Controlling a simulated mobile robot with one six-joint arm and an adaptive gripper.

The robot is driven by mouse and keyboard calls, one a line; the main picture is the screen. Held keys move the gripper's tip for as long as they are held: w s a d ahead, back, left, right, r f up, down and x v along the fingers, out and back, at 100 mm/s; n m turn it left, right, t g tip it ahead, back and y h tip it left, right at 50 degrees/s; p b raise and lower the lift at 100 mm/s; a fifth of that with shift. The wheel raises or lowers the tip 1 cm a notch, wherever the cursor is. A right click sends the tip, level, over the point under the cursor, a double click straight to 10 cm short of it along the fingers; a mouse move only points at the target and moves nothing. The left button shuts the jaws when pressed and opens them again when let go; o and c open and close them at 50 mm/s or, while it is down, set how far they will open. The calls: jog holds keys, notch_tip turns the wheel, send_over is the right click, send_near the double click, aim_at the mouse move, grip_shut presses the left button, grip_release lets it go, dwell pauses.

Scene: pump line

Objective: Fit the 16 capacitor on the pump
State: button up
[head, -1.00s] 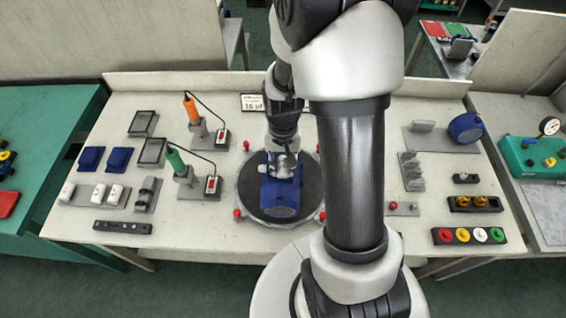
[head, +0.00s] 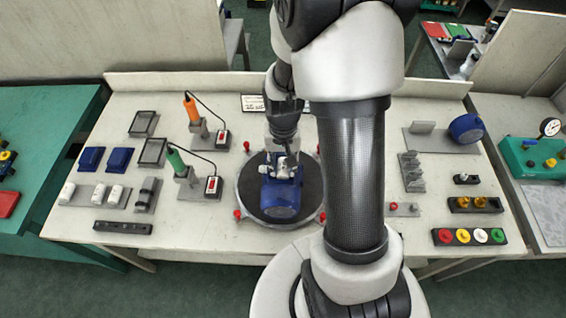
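The blue pump (head: 281,203) sits on a dark round turntable (head: 252,200) in the middle of the bench. My gripper (head: 284,158) points down over the back of the pump; the arm and wrist hide part of it. Its fingers blend with grey metal parts there, so I cannot tell whether it is open or holds anything. White capacitors (head: 100,192) stand in a grey rack at the left, with another at the rack's left end (head: 67,191). Their markings are too small to read. A sign (head: 255,103) stands behind the turntable, its text unclear now.
Orange (head: 191,108) and green (head: 176,160) screwdriver-like tools stand left of the turntable with cords. Blue covers (head: 120,158) and empty trays (head: 143,123) lie further left. Red knobs ring the turntable. At the right are a grey rack (head: 411,172) and a row of coloured caps (head: 464,236).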

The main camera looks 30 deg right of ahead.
jog(key=o, duration=0.6)
dwell(0.3)
jog(key=shift+r+p, duration=2.4)
jog(key=shift+r, duration=0.65)
